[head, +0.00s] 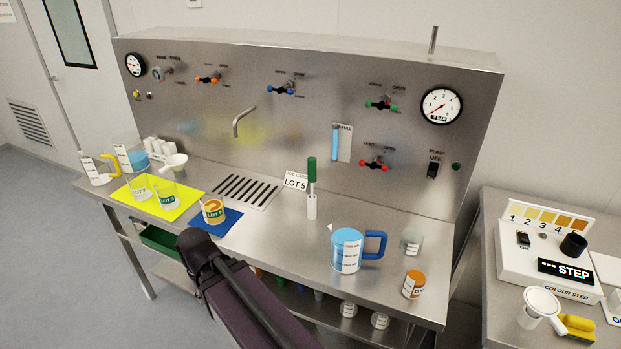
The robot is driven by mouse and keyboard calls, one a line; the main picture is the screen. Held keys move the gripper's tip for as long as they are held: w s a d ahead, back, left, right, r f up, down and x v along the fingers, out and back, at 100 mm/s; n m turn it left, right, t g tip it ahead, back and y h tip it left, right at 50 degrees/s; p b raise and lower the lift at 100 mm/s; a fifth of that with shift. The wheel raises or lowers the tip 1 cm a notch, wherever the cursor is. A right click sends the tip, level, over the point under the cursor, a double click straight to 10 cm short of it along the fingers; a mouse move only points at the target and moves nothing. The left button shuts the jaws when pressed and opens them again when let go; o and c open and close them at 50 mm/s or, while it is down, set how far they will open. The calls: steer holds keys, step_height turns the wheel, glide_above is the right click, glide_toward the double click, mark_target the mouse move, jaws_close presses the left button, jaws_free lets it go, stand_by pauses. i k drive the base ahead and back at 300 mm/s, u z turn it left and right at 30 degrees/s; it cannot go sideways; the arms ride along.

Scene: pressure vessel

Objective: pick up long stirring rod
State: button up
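A rod with a green handle (311,171) stands upright in a narrow white holder (311,206) on the steel bench, in front of the panel. It looks like the long stirring rod; its lower part is hidden in the holder. My dark arm rises from the bottom of the head view and ends in a rounded joint near the blue mat, left of and nearer than the rod. I see no gripper fingers, and nothing of mine touches the rod.
A blue-handled jug (347,250), a clear beaker (411,242) and an orange-topped jar (414,284) stand right of the rod. A LOT 5 card (296,181) is close behind it. Cups stand on yellow (185,209) and blue (230,222) mats at left. A tap (243,121) juts from the panel.

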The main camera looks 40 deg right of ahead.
mark_target(312, 161)
steer(key=u, duration=0.05)
steer(key=k, duration=1.7)
steer(key=z, duration=0.7)
steer(key=i, duration=1)
